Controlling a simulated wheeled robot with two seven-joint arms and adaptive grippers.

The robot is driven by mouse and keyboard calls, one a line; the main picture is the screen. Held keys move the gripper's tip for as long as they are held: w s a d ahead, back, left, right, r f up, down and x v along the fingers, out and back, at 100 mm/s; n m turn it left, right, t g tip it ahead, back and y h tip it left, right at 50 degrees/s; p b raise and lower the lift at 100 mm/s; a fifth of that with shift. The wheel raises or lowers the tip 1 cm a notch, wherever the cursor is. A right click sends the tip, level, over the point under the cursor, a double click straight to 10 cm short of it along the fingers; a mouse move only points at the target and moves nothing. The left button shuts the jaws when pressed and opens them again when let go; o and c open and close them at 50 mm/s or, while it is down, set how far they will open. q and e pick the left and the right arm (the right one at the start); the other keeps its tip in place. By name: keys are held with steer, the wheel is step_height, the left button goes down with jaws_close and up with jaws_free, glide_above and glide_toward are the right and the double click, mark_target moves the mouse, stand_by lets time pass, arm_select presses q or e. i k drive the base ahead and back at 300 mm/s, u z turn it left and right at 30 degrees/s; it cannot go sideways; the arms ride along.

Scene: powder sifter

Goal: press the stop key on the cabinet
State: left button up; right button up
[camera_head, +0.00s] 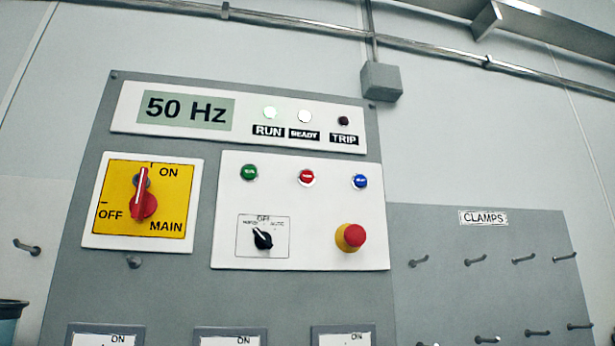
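The grey control cabinet (200,240) fills the middle of the head view. The display (187,109) reads 50 Hz. The RUN lamp (270,113) and READY lamp (304,116) look bright; the TRIP lamp (343,121) is dark. Neither gripper is in view.
The red MAIN switch handle (142,200) points up toward ON. Several ON plates (231,338) line the bottom edge. A grey CLAMPS board (485,280) with pegs is at right. A dark bucket-like rim (10,312) shows at lower left. Nothing stands before the key panel.

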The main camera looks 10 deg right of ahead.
mark_target(306, 177)
steer(key=u, duration=0.3)
steer(key=i, duration=1.1)
steer(key=z, duration=0.35)
